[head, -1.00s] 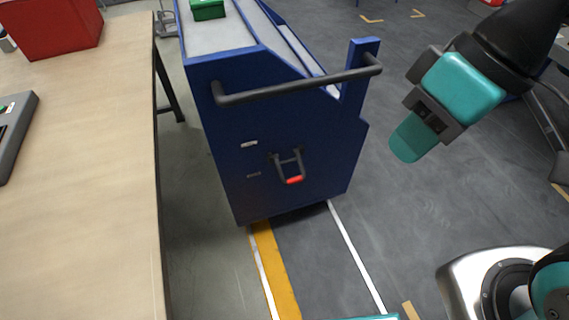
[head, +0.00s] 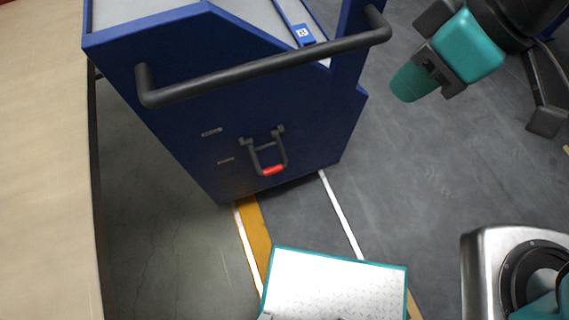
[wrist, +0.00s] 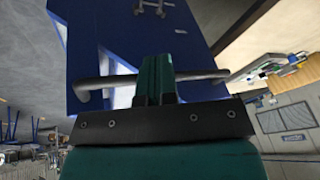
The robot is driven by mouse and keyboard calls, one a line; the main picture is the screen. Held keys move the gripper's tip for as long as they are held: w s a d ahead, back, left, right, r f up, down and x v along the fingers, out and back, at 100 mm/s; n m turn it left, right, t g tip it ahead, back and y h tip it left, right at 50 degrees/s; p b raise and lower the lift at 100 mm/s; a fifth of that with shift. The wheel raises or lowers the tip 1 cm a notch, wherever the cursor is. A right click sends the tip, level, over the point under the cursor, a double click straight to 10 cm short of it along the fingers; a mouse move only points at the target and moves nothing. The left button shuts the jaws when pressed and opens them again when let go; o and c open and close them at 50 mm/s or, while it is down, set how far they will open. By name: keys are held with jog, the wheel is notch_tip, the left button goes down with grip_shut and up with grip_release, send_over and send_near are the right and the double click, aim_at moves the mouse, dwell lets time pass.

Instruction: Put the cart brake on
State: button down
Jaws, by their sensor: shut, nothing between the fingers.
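The blue cart (head: 190,120) stands ahead, with a dark push handle (head: 265,68) across its near end. Low on that end panel is the brake lever (head: 265,153), a dark U-shaped bar with a red grip at its lower end, hanging slightly out from the panel. Two small label plates lie left of it. My gripper (head: 402,88) is at the upper right, in the air to the right of the cart, apart from the handle and lever. Its teal fingers are shut and empty. The wrist view shows the fingers (wrist: 156,75) in front of the cart (wrist: 110,40) and its handle (wrist: 95,84).
A wooden-topped table (head: 45,180) runs along the left, close to the cart's left side. A yellow floor stripe (head: 254,230) and white lines lie below the cart. The floor (head: 420,180) to the right of the cart is clear. My own base plate shows at the bottom.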

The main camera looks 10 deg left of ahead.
jog(key=w+a+f+n+b, duration=0.1)
jog(key=a+f+n+b, duration=0.2)
jog(key=f, duration=0.5)
jog(key=a+f+n+b, duration=0.2)
jog(key=a+f+n, duration=0.15)
jog(key=f, duration=0.35)
jog(key=n+b, duration=0.5)
jog(key=n, duration=0.1)
send_near(273, 173)
jog(key=shift+m+t, duration=0.3)
jog(key=shift+m, duration=0.05)
jog(key=x, duration=0.2)
jog(key=b+x, duration=0.1)
jog(key=s+x, duration=0.1)
jog(key=x, duration=0.1)
jog(key=shift+a+f, duration=0.15)
jog(key=shift+f, duration=0.15)
jog(key=shift+w+a+f+b, duration=0.2)
jog(key=shift+w+f+b, duration=0.1)
jog(key=shift+f, duration=0.1)
